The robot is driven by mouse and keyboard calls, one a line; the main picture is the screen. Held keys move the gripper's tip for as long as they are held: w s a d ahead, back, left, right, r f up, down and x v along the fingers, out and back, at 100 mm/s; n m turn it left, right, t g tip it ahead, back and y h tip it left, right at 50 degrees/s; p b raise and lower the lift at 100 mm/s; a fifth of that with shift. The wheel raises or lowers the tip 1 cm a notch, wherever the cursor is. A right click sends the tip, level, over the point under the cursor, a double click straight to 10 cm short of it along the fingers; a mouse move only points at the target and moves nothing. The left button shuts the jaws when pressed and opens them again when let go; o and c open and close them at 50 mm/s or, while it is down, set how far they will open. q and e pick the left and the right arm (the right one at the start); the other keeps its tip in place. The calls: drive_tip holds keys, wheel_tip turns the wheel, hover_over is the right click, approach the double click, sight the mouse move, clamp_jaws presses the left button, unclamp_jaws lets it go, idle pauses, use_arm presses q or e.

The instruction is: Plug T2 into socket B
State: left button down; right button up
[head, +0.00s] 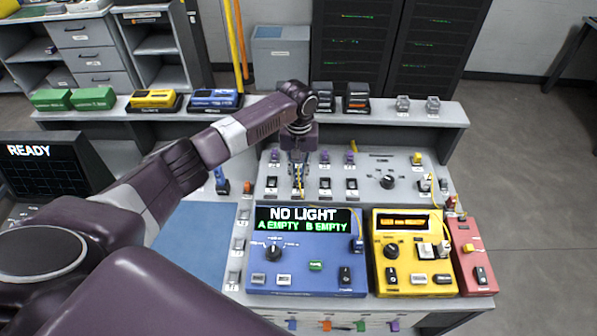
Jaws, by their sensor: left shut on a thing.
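My left gripper (298,172) is over the grey sloped panel (375,168), pointing down. It is shut on a small plug that it mostly hides; a thin yellow cable shows just below the fingers. The label on that plug cannot be read, so I cannot tell whether it is T2. Purple-topped plugs (324,156) stand in a row on the panel to either side of the gripper. A blue unit (300,276) in front shows "NO LIGHT, A EMPTY, B EMPTY". I cannot tell which opening is socket B. My right gripper is out of view.
A yellow unit (415,270) and a red unit (472,262) stand right of the blue one. A raised shelf (290,108) behind bears green, yellow, blue and black items. A monitor (48,165) reading "READY" is at left. A blue mat (195,250) is bare.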

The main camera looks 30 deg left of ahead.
use_arm(q)
drive_tip(key=shift+f, duration=0.45)
drive_tip(key=c, duration=1.8)
unclamp_jaws()
drive_tip(key=shift+r, duration=0.15)
wheel_tip(320, 180, up, 12)
drive_tip(key=shift+f, duration=0.1)
